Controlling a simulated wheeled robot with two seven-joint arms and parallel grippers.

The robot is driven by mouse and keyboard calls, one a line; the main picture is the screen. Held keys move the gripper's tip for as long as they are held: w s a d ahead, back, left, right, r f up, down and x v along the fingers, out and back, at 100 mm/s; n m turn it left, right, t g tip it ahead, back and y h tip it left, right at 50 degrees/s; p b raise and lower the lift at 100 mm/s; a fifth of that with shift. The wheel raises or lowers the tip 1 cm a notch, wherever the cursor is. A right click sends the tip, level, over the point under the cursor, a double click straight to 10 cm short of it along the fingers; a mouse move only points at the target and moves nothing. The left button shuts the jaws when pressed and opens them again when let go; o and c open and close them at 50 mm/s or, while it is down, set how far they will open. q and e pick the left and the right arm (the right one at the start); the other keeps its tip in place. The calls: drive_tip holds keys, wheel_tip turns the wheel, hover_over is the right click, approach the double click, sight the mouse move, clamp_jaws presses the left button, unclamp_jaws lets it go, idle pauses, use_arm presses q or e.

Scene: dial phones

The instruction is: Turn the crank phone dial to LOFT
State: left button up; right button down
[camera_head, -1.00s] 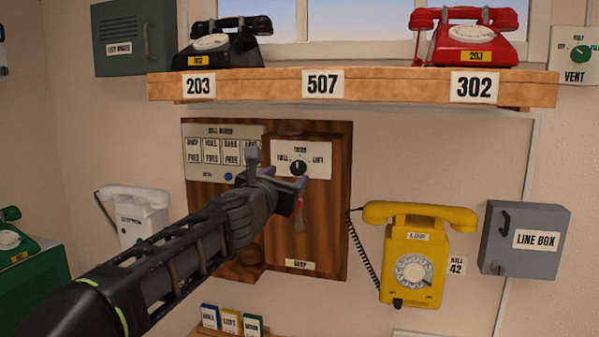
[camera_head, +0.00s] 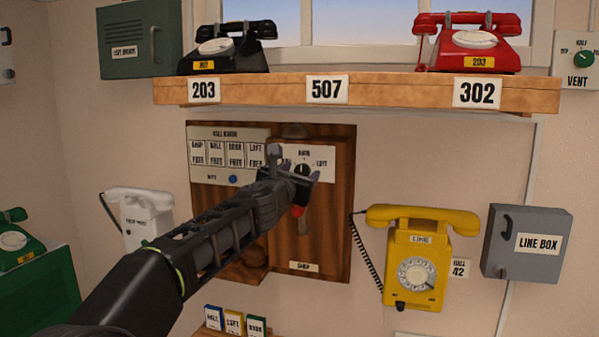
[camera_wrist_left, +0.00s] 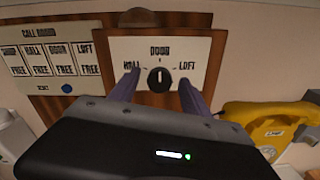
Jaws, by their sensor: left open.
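The crank phone (camera_head: 339,230) is a brown wooden wall box with a "SHOP" label low on its front. Its dial (camera_wrist_left: 159,79) is a small black knob on a white plate (camera_wrist_left: 208,48) with HALL at left, DOOR at top and LOFT at right. The white mark on the knob stands upright, towards DOOR. My left gripper (camera_head: 299,181) is open in front of the dial. In the left wrist view its two purple fingers stand left and right of the knob; I cannot tell how far off its face they are. My right gripper is out of view.
A call board (camera_head: 229,147) with several cards, all reading FREE, sits left of the dial. A yellow phone (camera_head: 412,262) and a grey line box (camera_head: 525,243) hang at right. A shelf (camera_head: 390,95) with black and red phones runs above.

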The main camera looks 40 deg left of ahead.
use_arm(q)
clamp_jaws()
idle(0.7)
